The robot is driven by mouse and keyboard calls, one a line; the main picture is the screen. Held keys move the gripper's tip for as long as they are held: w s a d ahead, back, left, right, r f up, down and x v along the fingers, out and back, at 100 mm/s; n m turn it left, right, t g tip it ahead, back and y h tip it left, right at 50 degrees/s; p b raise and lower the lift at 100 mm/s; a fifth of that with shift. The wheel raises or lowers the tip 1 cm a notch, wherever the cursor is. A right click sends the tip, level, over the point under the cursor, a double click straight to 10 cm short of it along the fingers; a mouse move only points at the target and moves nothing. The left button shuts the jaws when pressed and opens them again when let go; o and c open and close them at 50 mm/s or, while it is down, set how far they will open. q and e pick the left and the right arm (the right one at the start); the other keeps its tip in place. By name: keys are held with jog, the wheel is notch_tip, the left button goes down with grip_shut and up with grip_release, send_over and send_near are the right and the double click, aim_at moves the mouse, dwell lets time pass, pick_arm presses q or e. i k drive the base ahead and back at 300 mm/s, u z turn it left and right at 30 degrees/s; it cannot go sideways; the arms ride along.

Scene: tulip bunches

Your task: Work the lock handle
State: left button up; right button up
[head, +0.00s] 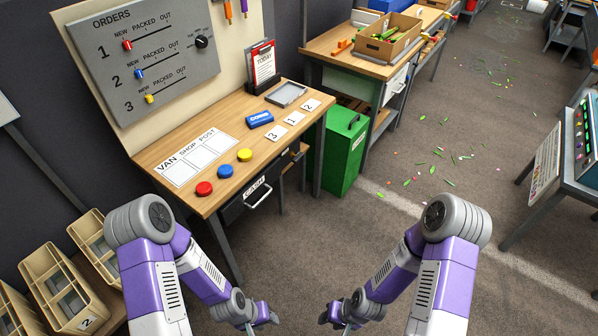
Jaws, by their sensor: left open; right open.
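No part in view is marked as a lock handle. A black rotary knob (202,41) sits at the right of the grey orders board (150,55). A black drawer labelled CASH (240,203) under the desk has a pale bar handle (261,196) and looks closed. A green bin (342,150) beside the desk has a dark handle on its top. My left gripper (264,318) and my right gripper (335,317) are low in the view over the floor, open, with nothing seen in them. Both are apart from the desk, drawer and bin.
The wooden desk (225,125) holds red, blue and yellow discs, a blue block (260,119), numbered cards and a card stand (263,68). Beige crates (60,285) stand at left. A console (580,150) stands at right. The carpet between is open, with scattered green bits.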

aim_at(300, 155)
jog(key=i, duration=1.15)
jog(key=u, duration=0.5)
